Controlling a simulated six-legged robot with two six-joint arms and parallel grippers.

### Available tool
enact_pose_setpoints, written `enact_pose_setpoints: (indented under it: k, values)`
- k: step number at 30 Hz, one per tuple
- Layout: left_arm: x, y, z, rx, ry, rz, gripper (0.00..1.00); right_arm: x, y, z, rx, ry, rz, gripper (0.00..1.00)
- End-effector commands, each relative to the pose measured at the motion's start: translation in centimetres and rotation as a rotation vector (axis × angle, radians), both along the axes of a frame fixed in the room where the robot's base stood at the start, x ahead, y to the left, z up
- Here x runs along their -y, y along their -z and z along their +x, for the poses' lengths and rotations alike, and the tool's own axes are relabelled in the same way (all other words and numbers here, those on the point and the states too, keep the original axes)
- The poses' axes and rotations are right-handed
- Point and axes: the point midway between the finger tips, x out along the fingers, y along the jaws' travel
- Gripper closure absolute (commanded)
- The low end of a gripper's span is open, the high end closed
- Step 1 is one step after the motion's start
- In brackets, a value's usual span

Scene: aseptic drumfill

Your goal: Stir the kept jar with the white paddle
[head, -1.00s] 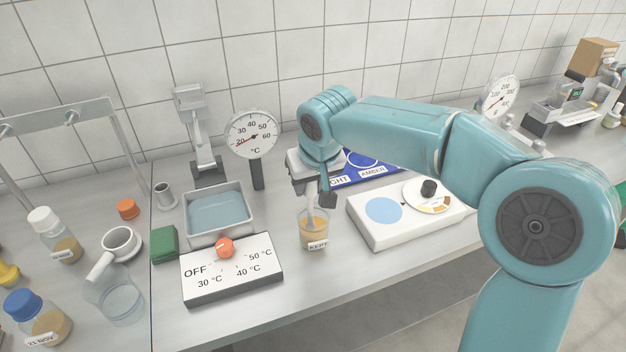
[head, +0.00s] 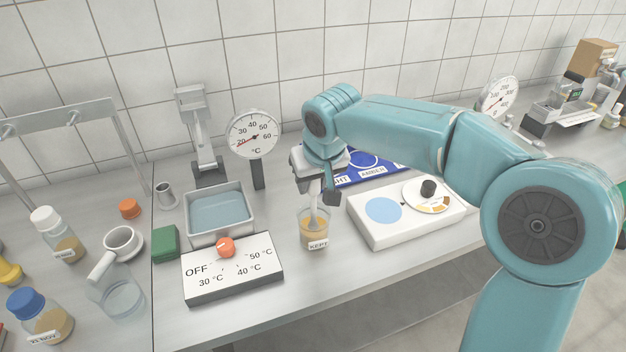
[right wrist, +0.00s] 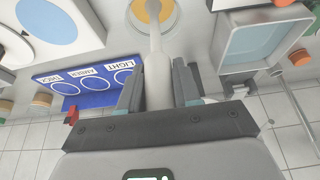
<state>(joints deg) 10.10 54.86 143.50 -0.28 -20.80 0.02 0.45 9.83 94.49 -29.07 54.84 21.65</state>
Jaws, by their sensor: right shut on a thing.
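The kept jar (head: 314,233) is a clear open jar with amber liquid and a label reading KEPT, standing upright on the bench. My right gripper (head: 318,190) is above the jar, pointing down. It is shut on the white paddle (right wrist: 157,75), whose handle sits between the two fingers in the right wrist view. The paddle's lower end reaches down into the jar (right wrist: 140,14). How deep the paddle sits in the liquid is hard to tell. My left gripper is not in view.
A white device with a blue disc and a dial (head: 405,218) stands right of the jar. The heater control box (head: 232,268) and a water bath (head: 219,215) stand left. A blue sorting mat (head: 370,168) lies behind. Bottles and a clear jug (head: 118,300) are farther left.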

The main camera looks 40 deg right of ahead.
Motion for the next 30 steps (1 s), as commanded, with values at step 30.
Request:
enact_pose_setpoints:
  k: [30]
  values:
    - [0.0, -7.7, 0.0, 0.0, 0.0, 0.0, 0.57, 0.0, -9.2, 0.0, 0.002, 0.0, 0.0, 0.98]
